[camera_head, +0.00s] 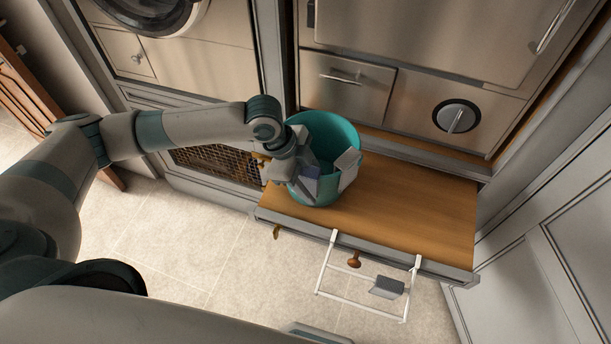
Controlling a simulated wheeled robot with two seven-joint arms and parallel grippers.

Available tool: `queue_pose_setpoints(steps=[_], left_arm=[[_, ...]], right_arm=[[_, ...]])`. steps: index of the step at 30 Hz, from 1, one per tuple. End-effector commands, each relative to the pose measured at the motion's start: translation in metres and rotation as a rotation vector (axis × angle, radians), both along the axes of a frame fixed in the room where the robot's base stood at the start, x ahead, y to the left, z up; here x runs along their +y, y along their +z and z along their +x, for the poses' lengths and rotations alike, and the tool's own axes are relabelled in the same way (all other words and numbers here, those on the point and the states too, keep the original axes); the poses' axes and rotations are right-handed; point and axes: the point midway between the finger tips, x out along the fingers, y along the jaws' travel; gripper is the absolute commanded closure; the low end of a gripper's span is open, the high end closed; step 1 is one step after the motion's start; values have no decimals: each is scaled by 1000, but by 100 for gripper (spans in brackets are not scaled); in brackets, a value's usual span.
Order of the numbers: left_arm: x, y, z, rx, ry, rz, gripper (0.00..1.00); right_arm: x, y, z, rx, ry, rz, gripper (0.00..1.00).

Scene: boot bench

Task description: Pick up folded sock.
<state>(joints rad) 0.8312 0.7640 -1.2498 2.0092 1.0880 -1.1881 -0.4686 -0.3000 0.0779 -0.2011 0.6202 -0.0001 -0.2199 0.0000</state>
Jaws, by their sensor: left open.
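My left gripper (328,182) is over the teal bin (345,128), its fingers apart and reaching down at the bin's mouth. A small dark blue piece (311,172) shows by the fingers; I cannot tell whether it is a folded sock or part of the gripper. A grey folded-looking piece (387,287) rests on the white rack at the bench's front, well away from the gripper; I cannot tell whether it is the sock. The gripper hides much of the bin's inside. My right gripper is not in view.
The bin stands on the wooden bench top (425,215), whose right part is clear. Steel cabinet fronts (345,85) rise behind. The tiled floor (165,240) at left is open.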

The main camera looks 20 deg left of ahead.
Motion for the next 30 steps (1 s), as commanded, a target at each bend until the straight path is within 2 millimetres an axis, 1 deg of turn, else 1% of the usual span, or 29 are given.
queue_pose_setpoints(steps=[8,9,14,25,30], left_arm=[[0,0,0,0,0,0,52],[0,0,0,0,0,0,57],[0,0,0,0,0,0,95],[0,2,0,0,0,0,96],[0,10,0,-2,0,-1,96]], right_arm=[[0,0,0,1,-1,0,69],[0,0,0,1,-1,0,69],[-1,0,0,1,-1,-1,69],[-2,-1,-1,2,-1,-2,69],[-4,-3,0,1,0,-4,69]])
